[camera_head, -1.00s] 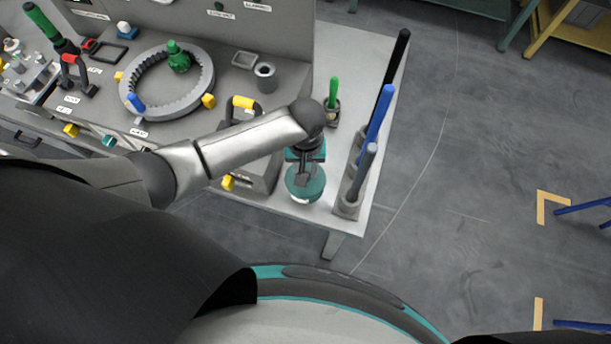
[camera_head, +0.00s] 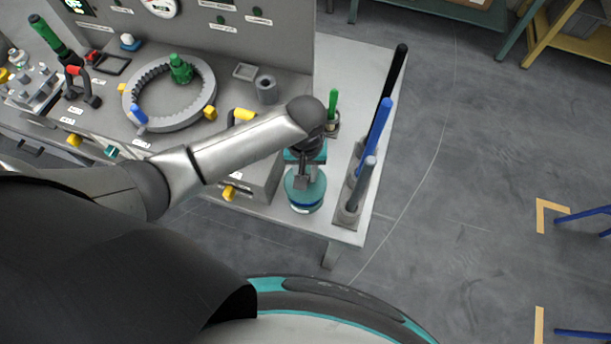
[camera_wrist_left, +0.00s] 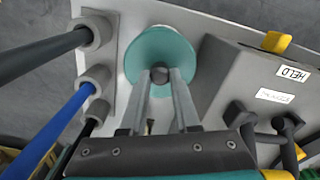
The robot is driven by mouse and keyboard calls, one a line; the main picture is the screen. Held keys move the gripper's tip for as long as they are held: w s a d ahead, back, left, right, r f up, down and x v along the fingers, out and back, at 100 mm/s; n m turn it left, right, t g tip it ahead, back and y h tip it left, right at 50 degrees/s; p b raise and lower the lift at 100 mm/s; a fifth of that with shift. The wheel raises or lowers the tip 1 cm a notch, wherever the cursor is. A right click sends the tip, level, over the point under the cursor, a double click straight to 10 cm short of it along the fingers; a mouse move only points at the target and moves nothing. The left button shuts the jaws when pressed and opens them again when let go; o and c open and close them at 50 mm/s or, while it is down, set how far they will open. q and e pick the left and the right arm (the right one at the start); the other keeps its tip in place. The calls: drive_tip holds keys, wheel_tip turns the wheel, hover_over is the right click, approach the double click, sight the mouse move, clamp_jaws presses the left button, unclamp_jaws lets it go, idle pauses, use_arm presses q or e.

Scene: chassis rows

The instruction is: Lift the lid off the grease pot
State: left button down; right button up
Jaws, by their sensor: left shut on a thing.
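The grease pot (camera_head: 306,209) stands near the front edge of the light bench, with its teal lid (camera_head: 296,190) above it. A dark blue band shows between the lid and the pot's lower rim; the lid looks slightly raised. My left gripper (camera_head: 303,183) reaches down over the lid from behind. In the left wrist view the round teal lid (camera_wrist_left: 155,45) has a dark knob (camera_wrist_left: 160,75) between my two fingertips (camera_wrist_left: 160,76), and the fingers are shut on it. The lid hides most of the pot there. My right gripper is not in view.
Several upright handles in grey holders, including a blue one (camera_head: 376,136), stand close right of the pot. A green-handled tool (camera_head: 333,104) stands behind it. Open floor lies right of the bench.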

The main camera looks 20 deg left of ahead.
use_arm(q)
wheel_tip(320, 180, up, 16)
drive_tip(key=p, duration=0.2)
